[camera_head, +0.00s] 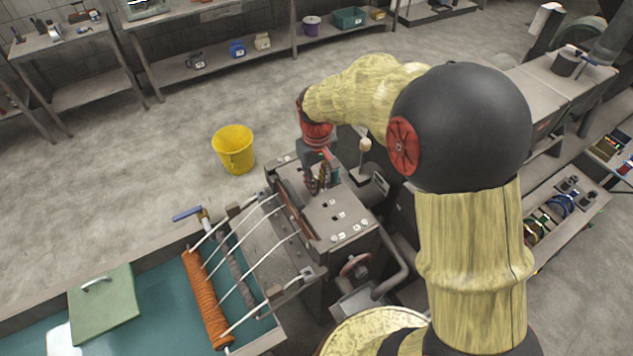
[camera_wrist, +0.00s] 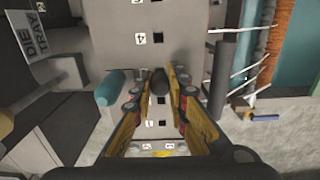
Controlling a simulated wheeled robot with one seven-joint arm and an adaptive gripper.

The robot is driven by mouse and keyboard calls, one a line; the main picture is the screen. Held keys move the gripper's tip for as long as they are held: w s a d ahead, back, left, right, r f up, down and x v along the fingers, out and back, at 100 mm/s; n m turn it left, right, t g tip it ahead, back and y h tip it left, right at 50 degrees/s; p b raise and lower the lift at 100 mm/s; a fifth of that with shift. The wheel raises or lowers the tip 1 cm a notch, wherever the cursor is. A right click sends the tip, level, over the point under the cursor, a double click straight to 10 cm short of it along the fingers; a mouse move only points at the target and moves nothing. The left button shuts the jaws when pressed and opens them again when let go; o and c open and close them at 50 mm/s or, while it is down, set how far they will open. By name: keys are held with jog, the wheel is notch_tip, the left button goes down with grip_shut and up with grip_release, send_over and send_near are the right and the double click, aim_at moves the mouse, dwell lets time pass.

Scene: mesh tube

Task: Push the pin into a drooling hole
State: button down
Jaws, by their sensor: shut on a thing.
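My gripper (camera_head: 322,182) is over the far end of the grey die block (camera_head: 335,215), pointing down. In the wrist view its yellow and black fingers (camera_wrist: 160,92) are closed around a dark, round-ended pin (camera_wrist: 159,80). The pin's lower part is hard to make out. Small square dark holes with white number tags line the block's top, one of them beside a "4" tag (camera_wrist: 140,38). White strands (camera_head: 262,246) run from the block's left side over to an orange ribbed roller (camera_head: 206,300). I cannot tell which hole drools.
A teal water bath (camera_head: 150,320) with a green board (camera_head: 102,302) lies at the lower left. A yellow bucket (camera_head: 233,149) stands on the floor behind. A teal cylinder (camera_wrist: 112,88) stands close beside the fingers. A "DIE TRAY" label (camera_wrist: 38,35) is at the wrist view's upper left.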

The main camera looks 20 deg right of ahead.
jog(key=shift+f, duration=0.5)
dwell(0.3)
jog(key=c, duration=1.7)
grip_release()
jog(key=shift+o, duration=0.2)
jog(key=shift+r, duration=0.1)
notch_tip(320, 180, up, 12)
